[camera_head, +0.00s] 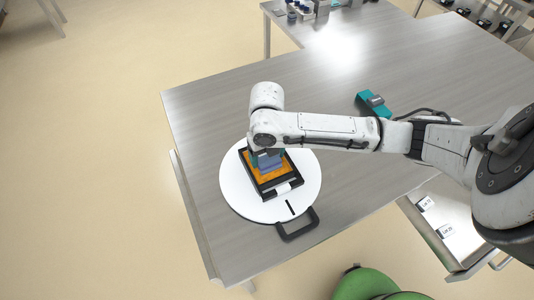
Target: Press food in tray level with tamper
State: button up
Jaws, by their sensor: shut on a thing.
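A black tray (295,188) with orange food (258,178) in it rests on a round white plate (240,196). My gripper (267,154) points down over the tray, largely hidden under my white arm. It is shut on the tamper (268,163), a blue-grey block seen just above or against the food. I cannot tell whether the tamper's face touches the food. The orange food shows around the tamper's sides.
A teal object with a grey part (375,104) lies behind my arm. The grey table (210,120) is clear at the left. A green rounded seat (372,284) stands below in front.

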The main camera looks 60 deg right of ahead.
jog(key=shift+f, duration=0.15)
jog(key=shift+r, duration=3.85)
